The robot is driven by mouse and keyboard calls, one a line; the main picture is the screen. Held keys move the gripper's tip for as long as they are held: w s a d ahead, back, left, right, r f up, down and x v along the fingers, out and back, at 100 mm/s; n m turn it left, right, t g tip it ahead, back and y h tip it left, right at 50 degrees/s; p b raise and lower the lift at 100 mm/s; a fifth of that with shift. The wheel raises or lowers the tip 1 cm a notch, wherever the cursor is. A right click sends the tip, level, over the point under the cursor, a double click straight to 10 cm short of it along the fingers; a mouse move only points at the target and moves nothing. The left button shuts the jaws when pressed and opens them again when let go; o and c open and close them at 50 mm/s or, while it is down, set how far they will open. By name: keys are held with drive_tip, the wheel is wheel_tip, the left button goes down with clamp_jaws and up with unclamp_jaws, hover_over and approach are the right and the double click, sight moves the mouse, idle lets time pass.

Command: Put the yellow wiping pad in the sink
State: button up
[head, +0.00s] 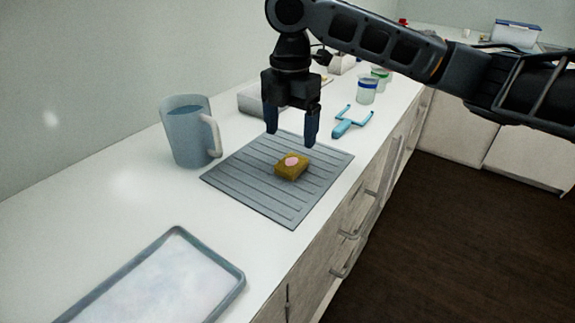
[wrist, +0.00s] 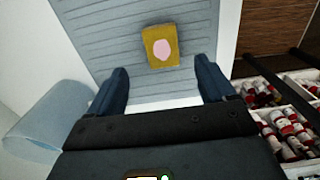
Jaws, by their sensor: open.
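The yellow wiping pad (head: 291,166) lies on a grey ridged mat (head: 248,182) on the white counter. It has a pink patch on top. In the wrist view the pad (wrist: 161,46) shows beyond the fingertips, roughly between their lines. My gripper (head: 291,142) points down above the far part of the mat, with its two fingers apart and nothing between them. The fingers also show in the wrist view (wrist: 164,78). I cannot make out a sink for certain; a grey-rimmed basin or tray (head: 240,281) with a pale inside is at the near end of the counter.
A blue-grey pitcher (head: 187,135) stands left of the mat. Drawers with handles (head: 348,235) line the counter front. In the wrist view, an open drawer (wrist: 285,115) holds several bottles.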

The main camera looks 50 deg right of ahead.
sight(290, 163)
drive_tip(key=f, duration=0.7)
drive_tip(key=shift+s+a+f, duration=0.2)
drive_tip(key=shift+a, duration=0.1)
drive_tip(key=shift+c, duration=0.3)
drive_tip(key=c, duration=1.1)
drive_tip(key=shift+c, duration=0.2)
